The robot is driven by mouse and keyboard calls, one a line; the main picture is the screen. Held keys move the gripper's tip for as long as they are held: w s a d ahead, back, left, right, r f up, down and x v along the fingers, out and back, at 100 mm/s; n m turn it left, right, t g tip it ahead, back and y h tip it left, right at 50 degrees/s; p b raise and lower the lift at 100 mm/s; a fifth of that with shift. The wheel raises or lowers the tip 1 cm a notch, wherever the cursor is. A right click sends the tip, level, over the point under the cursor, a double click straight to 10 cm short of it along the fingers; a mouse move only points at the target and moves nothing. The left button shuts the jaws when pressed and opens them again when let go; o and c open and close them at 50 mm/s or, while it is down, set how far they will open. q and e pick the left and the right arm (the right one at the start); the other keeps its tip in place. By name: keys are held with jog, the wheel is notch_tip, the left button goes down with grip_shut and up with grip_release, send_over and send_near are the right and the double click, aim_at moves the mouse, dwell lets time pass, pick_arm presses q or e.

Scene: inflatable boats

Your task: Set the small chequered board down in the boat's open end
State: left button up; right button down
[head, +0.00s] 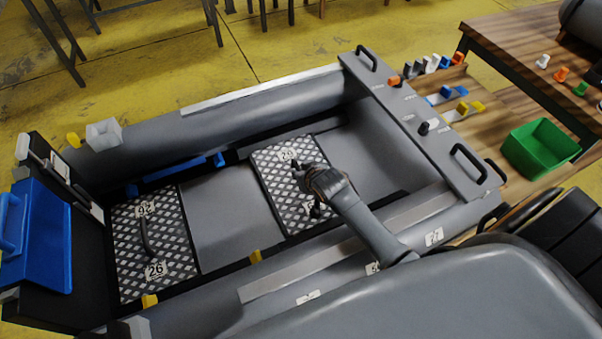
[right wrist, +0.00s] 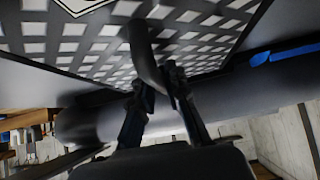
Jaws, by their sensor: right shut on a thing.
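A chequered board (head: 270,180) with white number labels is over the boat's middle to right part in the head view. My right gripper (head: 305,175) is at this board, shut on its dark curved handle; the arm hides part of the board. In the right wrist view the board (right wrist: 190,35) fills the top, with its handle (right wrist: 145,55) between the fingertips of my right gripper (right wrist: 158,82). The grey inflatable boat (head: 270,108) has bare floor (head: 367,160) to the right of the board. My left gripper is not in view.
Another chequered board (head: 180,235), labelled 26, lies in the boat's left end. A grey panel (head: 408,115) with handles crosses the right end. A green bin (head: 540,148) and small coloured pieces are beyond it. A blue bar (head: 180,172) lies along the far inner side.

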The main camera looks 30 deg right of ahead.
jog(key=c, duration=1.6)
grip_release()
jog(key=shift+s+f, duration=0.15)
jog(key=shift+f, duration=0.15)
jog(key=shift+o, duration=1.2)
jog(key=shift+w, duration=0.2)
jog(key=shift+s+r, duration=0.35)
jog(key=shift+r, duration=0.05)
jog(key=p+v, duration=0.1)
jog(key=v, duration=1)
jog(key=shift+a+r+p, duration=0.1)
jog(key=shift+r+p, duration=0.15)
jog(key=shift+p, duration=0.1)
